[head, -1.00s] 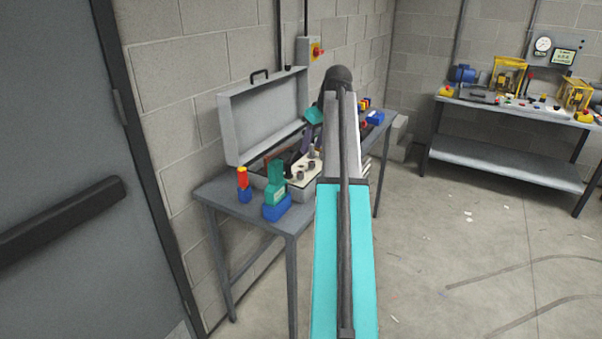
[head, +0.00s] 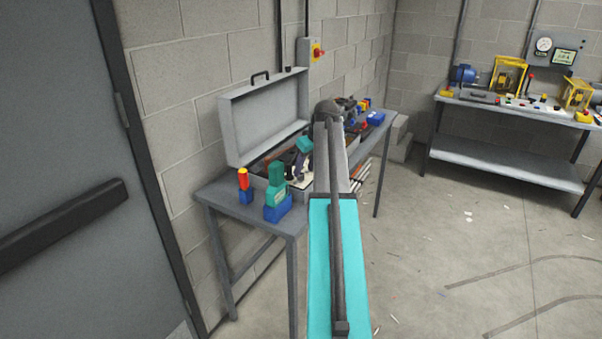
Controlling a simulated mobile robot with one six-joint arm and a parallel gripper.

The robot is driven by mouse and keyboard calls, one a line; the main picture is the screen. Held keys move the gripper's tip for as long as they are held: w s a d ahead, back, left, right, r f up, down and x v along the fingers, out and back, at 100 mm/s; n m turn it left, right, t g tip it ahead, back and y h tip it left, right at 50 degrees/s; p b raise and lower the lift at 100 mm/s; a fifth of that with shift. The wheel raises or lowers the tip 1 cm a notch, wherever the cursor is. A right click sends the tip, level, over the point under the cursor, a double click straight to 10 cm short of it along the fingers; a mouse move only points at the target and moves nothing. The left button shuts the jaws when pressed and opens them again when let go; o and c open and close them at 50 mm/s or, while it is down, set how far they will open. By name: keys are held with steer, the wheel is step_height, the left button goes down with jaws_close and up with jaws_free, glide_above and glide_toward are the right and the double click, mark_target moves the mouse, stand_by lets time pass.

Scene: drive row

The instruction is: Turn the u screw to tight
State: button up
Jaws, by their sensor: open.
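My gripper (head: 300,166) is small and dark below a teal wrist part (head: 305,145). It is open and low over the grey case (head: 268,181) on the near table. A cream plate (head: 301,184) in the case shows only in part beside and below the gripper; my arm and wrist cover much of it. I cannot make out the u screw, and I cannot tell whether the fingers touch anything.
The grey table (head: 222,198) stands against the block wall, with the case lid (head: 265,115) raised behind. A green and blue tool (head: 277,195) and a red and yellow screwdriver (head: 243,182) stand at its near end. A second bench (head: 510,160) stands far right.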

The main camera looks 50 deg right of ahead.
mark_target(302, 175)
steer(key=shift+x, duration=1.55)
